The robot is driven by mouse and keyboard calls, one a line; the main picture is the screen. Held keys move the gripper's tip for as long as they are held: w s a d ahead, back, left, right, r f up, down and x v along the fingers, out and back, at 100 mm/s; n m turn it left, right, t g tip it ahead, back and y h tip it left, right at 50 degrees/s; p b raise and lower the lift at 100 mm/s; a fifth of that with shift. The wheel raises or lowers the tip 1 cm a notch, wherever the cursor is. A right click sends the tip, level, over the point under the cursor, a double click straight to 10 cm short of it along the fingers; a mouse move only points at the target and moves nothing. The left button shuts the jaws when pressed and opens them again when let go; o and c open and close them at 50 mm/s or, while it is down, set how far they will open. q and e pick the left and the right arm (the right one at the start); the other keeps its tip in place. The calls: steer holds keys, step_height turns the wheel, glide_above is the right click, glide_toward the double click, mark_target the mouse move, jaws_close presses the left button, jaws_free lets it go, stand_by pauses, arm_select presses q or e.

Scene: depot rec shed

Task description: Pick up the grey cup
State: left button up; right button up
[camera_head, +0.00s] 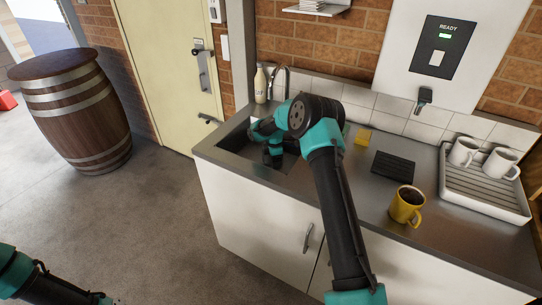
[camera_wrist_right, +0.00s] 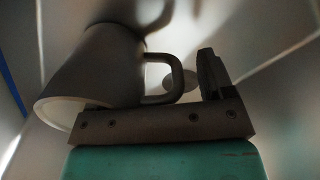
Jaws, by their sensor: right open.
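The grey cup (camera_wrist_right: 98,62) fills the left of the right wrist view. Its pale rim faces the lower left and its handle (camera_wrist_right: 178,82) sticks out to the right. My right gripper (camera_wrist_right: 160,92) is open right at the cup. One finger shows to the right of the handle; the other is hidden by the cup. I cannot tell whether either finger touches it. In the head view my right arm reaches down into the sink (camera_head: 226,141), and I cannot make out the grey cup there. My left gripper is out of view; only its arm shows at the bottom left.
On the counter right of the sink are a yellow sponge (camera_head: 362,137), a dark ribbed mat (camera_head: 393,167) and a yellow mug (camera_head: 406,207) with dark contents. A rack (camera_head: 486,197) holds two white mugs.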

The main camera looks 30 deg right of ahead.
jaws_close()
stand_by(0.7)
